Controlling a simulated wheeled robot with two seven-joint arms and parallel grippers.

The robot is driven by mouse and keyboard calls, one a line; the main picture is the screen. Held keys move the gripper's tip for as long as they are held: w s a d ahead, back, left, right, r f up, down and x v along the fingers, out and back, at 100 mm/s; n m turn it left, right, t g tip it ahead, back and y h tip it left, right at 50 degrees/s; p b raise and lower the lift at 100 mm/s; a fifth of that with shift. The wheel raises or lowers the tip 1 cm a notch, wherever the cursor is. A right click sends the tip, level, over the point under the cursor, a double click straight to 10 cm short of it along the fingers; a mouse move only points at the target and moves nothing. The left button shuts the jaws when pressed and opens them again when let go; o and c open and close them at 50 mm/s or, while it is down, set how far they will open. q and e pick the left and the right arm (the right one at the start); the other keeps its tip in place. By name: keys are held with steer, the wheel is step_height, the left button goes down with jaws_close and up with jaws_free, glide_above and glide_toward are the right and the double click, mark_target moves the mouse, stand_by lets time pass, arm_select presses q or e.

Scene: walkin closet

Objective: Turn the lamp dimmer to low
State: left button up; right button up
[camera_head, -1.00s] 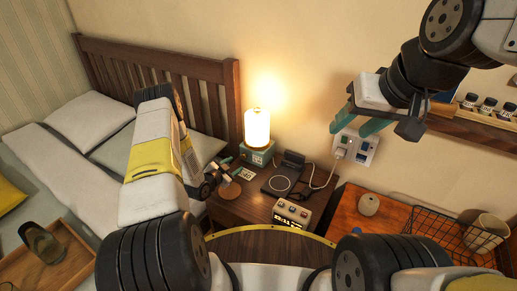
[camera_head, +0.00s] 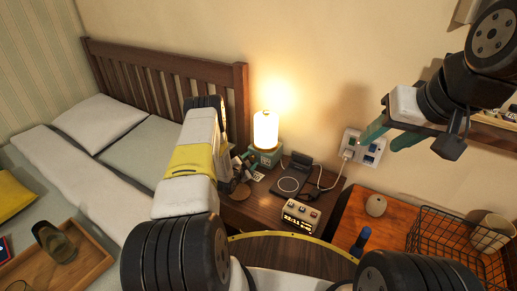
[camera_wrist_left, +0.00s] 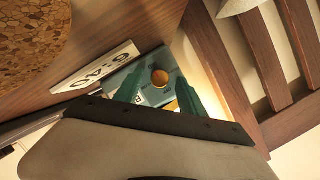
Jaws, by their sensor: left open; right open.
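The lit lamp (camera_head: 265,130) stands on the nightstand by the bed's headboard, on a blue-green base (camera_head: 268,156). In the left wrist view a round copper-coloured knob (camera_wrist_left: 160,78) shows on the base's face. My left gripper (camera_head: 246,163) is at the left front of the base, partly hidden by my arm. In the left wrist view its green fingers (camera_wrist_left: 158,94) are open, one on each side of the knob; I cannot tell whether they touch it. My right gripper (camera_head: 389,135) is open and empty in front of the wall outlet.
A white card reading 6:40 (camera_wrist_left: 95,66) and a cork coaster (camera_wrist_left: 30,35) lie near the lamp. A charger (camera_head: 290,182), a cable and a small clock box (camera_head: 300,214) occupy the nightstand (camera_head: 240,213). The headboard (camera_head: 170,75) is close on the left. A wire basket (camera_head: 455,240) is at right.

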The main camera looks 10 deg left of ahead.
arm_select(q)
jaws_close()
stand_by(0.4)
steer(key=n, duration=0.1)
steer(key=n+h, duration=0.1)
steer(key=shift+a+n+g, duration=0.2)
steer(key=shift+n+g, duration=0.2)
steer(key=n+h, duration=0.2)
steer(key=n, duration=0.1)
steer(key=shift+w+a, duration=0.15)
steer(key=n+h, duration=0.2)
steer(key=n, duration=0.1)
steer(key=shift+f+g, duration=0.1)
steer(key=shift+g, duration=0.3)
steer(key=n, duration=0.1)
steer(key=n+h, duration=0.1)
steer(key=n, duration=0.1)
steer(key=shift+a+f+n+h, duration=0.1)
steer(key=shift+a+n+h, duration=0.05)
steer(key=shift+n+h, duration=0.15)
